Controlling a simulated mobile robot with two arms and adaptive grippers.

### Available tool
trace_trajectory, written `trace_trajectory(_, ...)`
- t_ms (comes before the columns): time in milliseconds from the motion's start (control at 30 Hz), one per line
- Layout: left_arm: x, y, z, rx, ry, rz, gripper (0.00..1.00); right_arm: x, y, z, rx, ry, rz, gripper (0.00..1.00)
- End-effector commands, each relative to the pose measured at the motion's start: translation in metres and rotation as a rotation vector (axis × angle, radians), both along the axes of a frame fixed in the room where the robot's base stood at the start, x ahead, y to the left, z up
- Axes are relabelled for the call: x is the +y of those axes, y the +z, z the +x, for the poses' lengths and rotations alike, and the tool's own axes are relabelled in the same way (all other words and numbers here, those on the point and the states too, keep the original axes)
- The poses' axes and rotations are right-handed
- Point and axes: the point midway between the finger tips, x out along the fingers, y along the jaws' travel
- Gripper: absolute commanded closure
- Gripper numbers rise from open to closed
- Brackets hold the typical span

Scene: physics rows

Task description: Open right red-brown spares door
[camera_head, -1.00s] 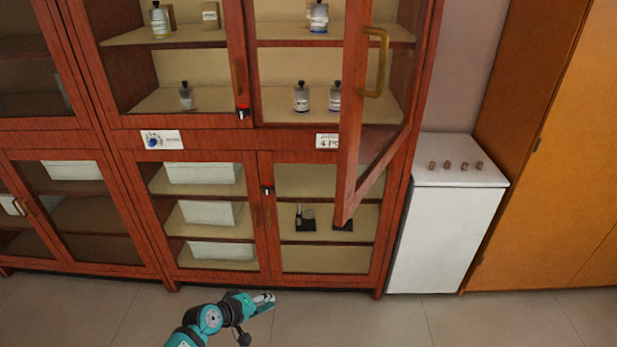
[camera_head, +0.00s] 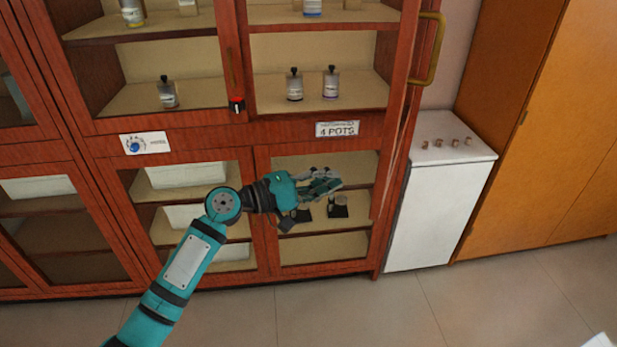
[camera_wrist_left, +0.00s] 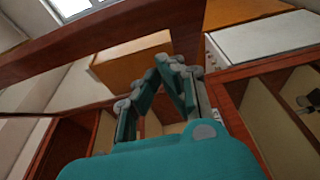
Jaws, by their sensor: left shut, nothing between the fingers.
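The red-brown glazed right door (camera_head: 407,125) of the upper cabinet stands swung out, nearly edge-on to the head camera. Its brass handle (camera_head: 430,50) shows at the upper right. My left gripper (camera_head: 326,184) is shut and empty in front of the lower right cabinet section, below and left of the door. It does not touch the handle. In the left wrist view the fingers (camera_wrist_left: 170,68) come together, with a red-brown beam (camera_wrist_left: 105,42) crossing beyond them; I cannot tell whether it is the door. My right gripper is not in view.
Bottles (camera_head: 330,84) stand on the upper right shelves, behind the opening. A "4 POTS" label (camera_head: 337,129) is below them. A white cabinet (camera_head: 440,205) with several small knobs stands to the right, then an orange-brown wardrobe (camera_head: 545,150). The floor (camera_head: 345,310) in front is clear.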

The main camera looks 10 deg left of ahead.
Motion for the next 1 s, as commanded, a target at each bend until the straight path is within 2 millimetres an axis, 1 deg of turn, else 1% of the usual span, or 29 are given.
trace_trajectory(33,-0.010,0.004,0.006,0.000,-0.002,-0.001,1.00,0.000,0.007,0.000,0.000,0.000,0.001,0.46)
trace_trajectory(133,-0.027,0.004,0.017,0.000,-0.001,-0.001,1.00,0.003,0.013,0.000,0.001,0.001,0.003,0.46)
trace_trajectory(200,-0.038,0.004,0.012,0.001,-0.002,0.000,1.00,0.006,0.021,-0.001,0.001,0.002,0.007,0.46)
trace_trajectory(300,-0.050,0.003,0.009,0.002,-0.001,0.000,1.00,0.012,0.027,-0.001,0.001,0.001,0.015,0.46)
trace_trajectory(400,-0.057,0.001,0.008,0.001,0.001,0.001,1.00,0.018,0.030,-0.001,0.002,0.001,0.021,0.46)
trace_trajectory(533,-0.062,0.000,0.007,0.000,0.001,0.001,1.00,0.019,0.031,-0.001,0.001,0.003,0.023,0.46)
trace_trajectory(833,-0.062,-0.001,0.007,0.000,0.002,0.001,1.00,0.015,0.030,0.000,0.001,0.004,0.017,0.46)
trace_trajectory(1000,-0.063,0.002,0.006,0.003,0.033,0.001,1.00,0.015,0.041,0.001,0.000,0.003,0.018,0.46)
